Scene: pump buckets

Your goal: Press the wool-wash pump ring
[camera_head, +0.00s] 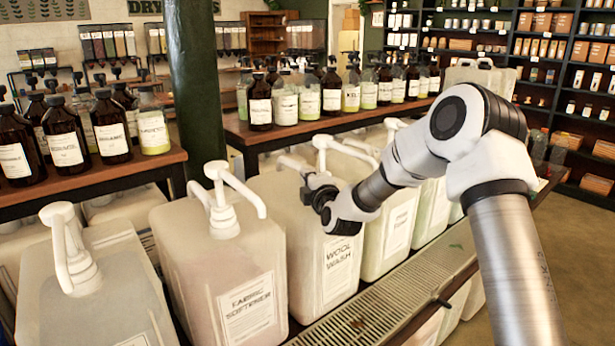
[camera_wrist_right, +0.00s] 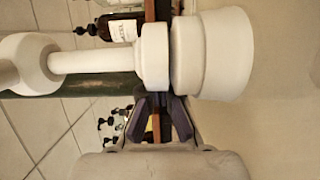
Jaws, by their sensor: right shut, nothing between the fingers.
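The wool-wash jug (camera_head: 338,262) is a large, off-white container with a "WOOL WASH" label, standing in the middle of the row. Its white pump (camera_head: 322,158) rises from the top, partly behind my right gripper. My right gripper (camera_head: 312,187) is shut and empty, in front of the pump near the jug's top. In the right wrist view a white pump lies sideways, with a narrow ring (camera_wrist_right: 154,56) and a wider collar (camera_wrist_right: 212,55). The dark fingertips (camera_wrist_right: 160,103) are close to the ring; I cannot tell whether they touch. My left gripper is out of view.
The fabric-softener jug (camera_head: 215,270) with its own white pump (camera_head: 222,205) stands to the left. Another pump jug (camera_head: 92,290) is at the far left. More jugs continue to the right. A slotted drip tray (camera_head: 385,305) runs along the front. Dark bottles (camera_head: 260,103) line the shelf behind.

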